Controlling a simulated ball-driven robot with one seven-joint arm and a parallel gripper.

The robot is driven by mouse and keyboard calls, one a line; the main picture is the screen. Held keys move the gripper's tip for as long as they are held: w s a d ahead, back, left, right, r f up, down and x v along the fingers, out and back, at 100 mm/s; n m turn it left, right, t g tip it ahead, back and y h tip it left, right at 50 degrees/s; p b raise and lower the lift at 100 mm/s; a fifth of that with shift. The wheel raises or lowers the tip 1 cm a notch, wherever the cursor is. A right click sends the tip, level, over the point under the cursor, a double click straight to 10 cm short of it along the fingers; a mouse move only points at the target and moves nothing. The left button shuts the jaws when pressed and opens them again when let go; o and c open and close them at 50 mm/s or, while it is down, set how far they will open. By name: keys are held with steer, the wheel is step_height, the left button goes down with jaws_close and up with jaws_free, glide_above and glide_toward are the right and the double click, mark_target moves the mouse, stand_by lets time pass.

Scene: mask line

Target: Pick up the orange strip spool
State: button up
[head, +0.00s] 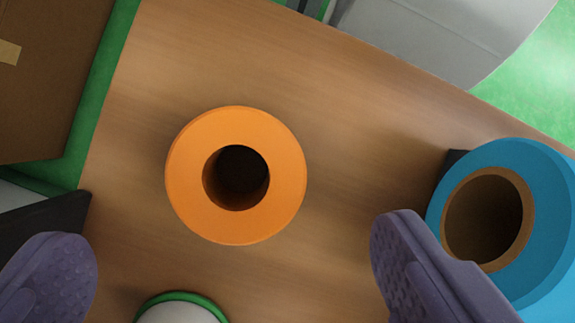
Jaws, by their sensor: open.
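The orange strip spool (285,176) stands on the wooden table (330,90), seen from almost straight above, with its dark round centre hole facing up. My gripper (235,270) is open and empty. Its two purple fingers show at the lower left and lower right of the head view. The spool lies ahead of the fingertips in the picture, between their lines and apart from both. How high the fingers are above the table I cannot tell.
A blue roll with a brown core (552,190) stands at the right, close to my right finger. A white round thing with a green rim (180,312) is at the bottom edge. A cardboard box (45,80) is at upper left. Bare table surrounds the spool.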

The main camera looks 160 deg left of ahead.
mark_target(241, 168)
steer(key=b+x, duration=0.1)
steer(key=x, duration=0.2)
steer(key=shift+s+f, duration=0.15)
steer(key=shift+f, duration=0.15)
steer(key=b+x, duration=0.2)
steer(key=x, duration=0.1)
steer(key=b+x, duration=0.1)
steer(key=x, duration=0.1)
steer(key=shift+a+f, duration=0.15)
steer(key=shift+a, duration=0.1)
steer(key=c, duration=1)
steer(key=shift+c, duration=0.5)
steer(key=shift+r, duration=0.2)
